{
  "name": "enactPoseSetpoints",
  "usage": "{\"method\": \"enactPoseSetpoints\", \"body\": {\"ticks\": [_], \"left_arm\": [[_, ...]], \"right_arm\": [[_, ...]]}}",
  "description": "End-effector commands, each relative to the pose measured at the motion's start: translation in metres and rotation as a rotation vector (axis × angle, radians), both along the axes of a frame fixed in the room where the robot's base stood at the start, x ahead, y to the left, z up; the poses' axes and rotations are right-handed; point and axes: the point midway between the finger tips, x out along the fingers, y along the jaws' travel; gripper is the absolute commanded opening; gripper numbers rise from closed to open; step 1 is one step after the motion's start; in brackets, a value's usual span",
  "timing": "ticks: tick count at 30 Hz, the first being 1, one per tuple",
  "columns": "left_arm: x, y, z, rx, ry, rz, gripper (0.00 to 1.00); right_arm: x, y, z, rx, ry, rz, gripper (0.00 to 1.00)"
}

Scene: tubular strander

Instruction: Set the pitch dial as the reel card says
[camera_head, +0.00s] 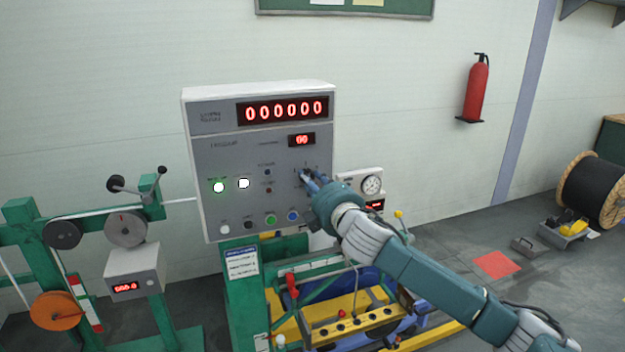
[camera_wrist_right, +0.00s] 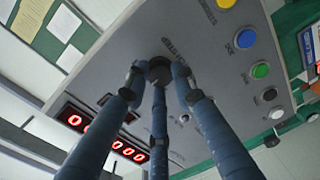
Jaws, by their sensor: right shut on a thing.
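My right gripper (camera_head: 309,178) reaches the front of a grey control cabinet (camera_head: 215,150), at the right of its panel. In the right wrist view, its three blue fingers (camera_wrist_right: 158,72) are closed around a small dark round knob (camera_wrist_right: 160,68), which I take to be the pitch dial. The fingers cover much of the knob and its scale, so its setting cannot be read. A blue and white card (camera_head: 242,263) is on the green post below the cabinet; its text is too small to read. My left gripper is not in view.
The cabinet has a red display (camera_head: 287,111) reading 000000 and a smaller one (camera_head: 302,140) reading 00. A gauge box (camera_head: 371,184) stands close right.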

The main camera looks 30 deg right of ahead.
Motion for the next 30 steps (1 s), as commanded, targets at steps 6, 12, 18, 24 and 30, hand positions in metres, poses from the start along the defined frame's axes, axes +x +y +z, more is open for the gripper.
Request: {"method": "enactPoseSetpoints", "body": {"ticks": [6, 12, 18, 24, 30], "left_arm": [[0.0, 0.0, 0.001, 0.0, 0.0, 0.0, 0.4], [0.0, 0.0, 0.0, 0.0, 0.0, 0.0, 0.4], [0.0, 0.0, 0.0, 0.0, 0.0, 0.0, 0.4], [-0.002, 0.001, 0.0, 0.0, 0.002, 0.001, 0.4], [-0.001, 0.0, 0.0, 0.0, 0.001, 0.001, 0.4]], "right_arm": [[0.0, 0.002, 0.002, -0.008, -0.002, 0.006, 0.0], [0.0, 0.002, 0.001, -0.006, -0.002, 0.006, 0.0], [0.0, 0.002, 0.001, -0.006, -0.001, 0.004, 0.44], [0.0, 0.001, 0.0, -0.006, 0.001, 0.002, 0.44], [-0.015, 0.004, -0.001, -0.007, 0.003, 0.003, 0.44]]}}
